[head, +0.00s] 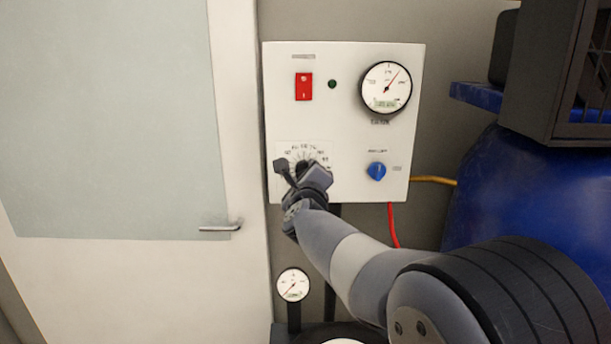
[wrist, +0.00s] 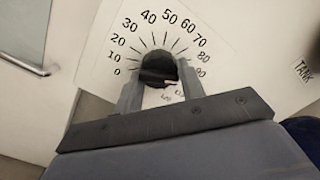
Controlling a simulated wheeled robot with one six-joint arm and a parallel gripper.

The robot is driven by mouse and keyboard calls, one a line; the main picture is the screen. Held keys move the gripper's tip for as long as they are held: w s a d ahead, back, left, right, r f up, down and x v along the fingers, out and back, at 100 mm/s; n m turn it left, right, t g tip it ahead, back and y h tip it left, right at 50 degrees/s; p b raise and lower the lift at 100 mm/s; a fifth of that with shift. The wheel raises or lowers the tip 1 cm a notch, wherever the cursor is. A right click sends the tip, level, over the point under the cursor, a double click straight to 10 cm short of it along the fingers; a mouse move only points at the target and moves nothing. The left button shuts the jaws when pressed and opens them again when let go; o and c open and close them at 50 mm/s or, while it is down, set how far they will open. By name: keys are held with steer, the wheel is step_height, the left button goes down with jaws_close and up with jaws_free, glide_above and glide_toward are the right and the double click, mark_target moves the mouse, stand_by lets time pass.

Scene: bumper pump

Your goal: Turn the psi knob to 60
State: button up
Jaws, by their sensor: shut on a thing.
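The psi knob (wrist: 156,62) is black and round, on a white dial with printed numbers running from 0 at left over the top to 90 at right. My gripper (wrist: 160,82) is shut on the knob, one grey finger on each side of it in the wrist view. In the head view my gripper (head: 303,172) covers most of the knob at the panel's lower left. Part of the number scale (head: 300,150) shows above it. A raised bar crosses the knob, but I cannot tell which number it points to.
The white panel (head: 345,130) also carries a red switch (head: 304,87), a dark green lamp (head: 332,84), a round gauge (head: 386,88) and a blue knob (head: 376,171). A door handle (head: 220,227) is at left. A blue tank (head: 510,195) is at right.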

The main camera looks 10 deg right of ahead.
steer(key=n+p, duration=0.1)
steer(key=n, duration=0.5)
steer(key=n+p, duration=0.2)
steer(key=n, duration=0.4)
steer(key=shift+r+n, duration=0.2)
steer(key=shift+n, duration=0.1)
stand_by(0.4)
steer(key=o, duration=1)
steer(key=shift+s, duration=0.1)
steer(key=s, duration=0.3)
steer(key=s+a, duration=0.1)
steer(key=s, duration=0.3)
steer(key=s+a, duration=0.1)
steer(key=s, duration=0.2)
steer(key=shift+s, duration=0.2)
